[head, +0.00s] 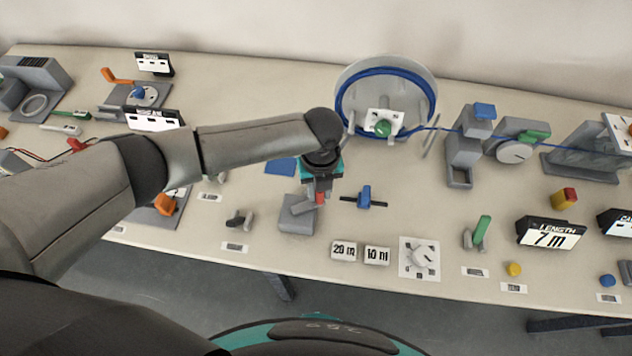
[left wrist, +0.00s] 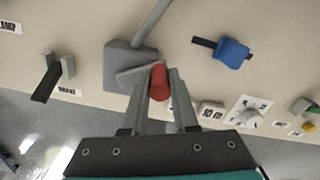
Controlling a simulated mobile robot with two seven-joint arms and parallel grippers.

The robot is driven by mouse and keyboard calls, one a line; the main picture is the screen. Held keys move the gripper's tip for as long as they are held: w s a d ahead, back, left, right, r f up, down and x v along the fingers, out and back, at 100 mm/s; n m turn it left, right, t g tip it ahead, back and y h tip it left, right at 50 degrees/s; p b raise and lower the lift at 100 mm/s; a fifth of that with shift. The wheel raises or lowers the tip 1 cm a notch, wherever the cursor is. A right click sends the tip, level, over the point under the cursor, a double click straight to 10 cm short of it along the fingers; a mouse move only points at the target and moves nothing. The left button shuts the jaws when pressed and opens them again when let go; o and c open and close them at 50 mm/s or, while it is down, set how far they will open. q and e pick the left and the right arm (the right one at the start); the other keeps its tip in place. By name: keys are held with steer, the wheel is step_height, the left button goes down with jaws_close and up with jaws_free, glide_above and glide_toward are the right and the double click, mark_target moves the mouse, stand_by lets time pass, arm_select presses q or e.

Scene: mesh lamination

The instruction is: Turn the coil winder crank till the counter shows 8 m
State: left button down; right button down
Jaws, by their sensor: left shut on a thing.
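The coil winder crank is a grey block (head: 293,222) with a short arm and a red handle (head: 320,198). My left gripper (head: 319,192) comes down over it from above. In the left wrist view the red handle (left wrist: 160,83) stands between my two fingers (left wrist: 160,92), and they are shut on it. The crank's grey block (left wrist: 122,60) lies just left of the handle, with a grey rod rising from it. The counter (head: 550,234) is a black sign reading "LENGTH 7 m". My right gripper is not in view.
A clear-sided drum (head: 386,98) with a blue line wound on it stands at the back; the line runs right through grey devices. Blocks marked 20 m (head: 344,251) and 10 m (head: 377,255), a dial (head: 420,258) and a green lever (head: 482,231) lie along the front.

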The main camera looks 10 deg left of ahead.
arm_select(q)
steer(key=shift+s+d+m+p, duration=0.1)
steer(key=shift+s+m+p, duration=0.2)
steer(key=shift+s+m, duration=0.85)
steer(key=shift+s+d+m+p, duration=0.1)
steer(key=shift+s+m+p, duration=0.15)
steer(key=shift+m, duration=1.8)
steer(key=shift+s+d+m+p, duration=0.1)
steer(key=shift+s+m+p, duration=0.2)
steer(key=shift+s+m, duration=0.85)
steer(key=shift+w+a+m, duration=0.1)
steer(key=shift+w+m, duration=0.3)
steer(key=shift+m, duration=0.15)
steer(key=c, duration=0.7)
jaws_free()
steer(key=shift+r, duration=0.15)
step_height(320, 180, up, 15)
